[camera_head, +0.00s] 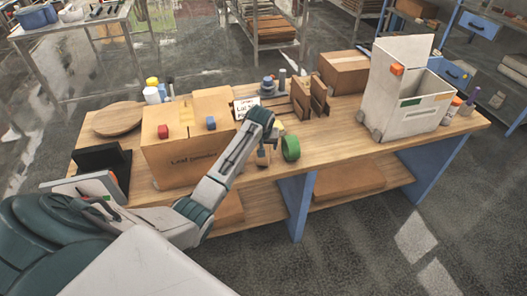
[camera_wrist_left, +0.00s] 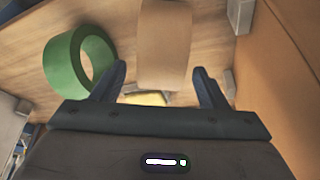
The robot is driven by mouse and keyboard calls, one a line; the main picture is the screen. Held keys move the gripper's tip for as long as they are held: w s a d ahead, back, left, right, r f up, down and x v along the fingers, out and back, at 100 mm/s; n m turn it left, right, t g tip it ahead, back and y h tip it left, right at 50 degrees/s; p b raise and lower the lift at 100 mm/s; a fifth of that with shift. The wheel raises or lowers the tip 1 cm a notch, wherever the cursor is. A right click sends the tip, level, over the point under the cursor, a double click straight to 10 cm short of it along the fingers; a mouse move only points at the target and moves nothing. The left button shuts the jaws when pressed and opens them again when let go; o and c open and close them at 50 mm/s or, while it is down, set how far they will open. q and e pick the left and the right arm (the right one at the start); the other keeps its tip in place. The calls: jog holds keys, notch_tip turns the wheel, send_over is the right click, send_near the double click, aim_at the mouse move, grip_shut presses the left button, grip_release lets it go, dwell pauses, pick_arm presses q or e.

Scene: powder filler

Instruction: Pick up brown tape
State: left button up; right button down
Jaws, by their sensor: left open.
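The brown tape (camera_wrist_left: 165,42) shows in the left wrist view as a tan roll on the wooden table, just beyond my fingertips and roughly centred between them. My left gripper (camera_wrist_left: 159,72) is open, with nothing clamped between its fingers. A green tape roll (camera_wrist_left: 64,68) stands just left of the brown tape; it also shows in the head view (camera_head: 291,148) near the table's front edge. In the head view my left gripper (camera_head: 263,142) reaches down beside it and mostly hides the brown tape. My right gripper is not in view.
A large cardboard box (camera_head: 185,150) stands close left of my gripper. A small yellow item (camera_wrist_left: 150,98) lies between the fingers in the wrist view. A white machine (camera_head: 405,90) stands on the right. The table front right of the green tape is clear.

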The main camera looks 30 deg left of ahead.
pick_arm(q)
jog(key=shift+x, duration=1.3)
jog(key=shift+c, duration=0.5)
jog(key=c, duration=1.1)
jog(key=shift+a+r, duration=0.1)
jog(key=shift+r, duration=0.05)
jog(key=shift+c, duration=0.2)
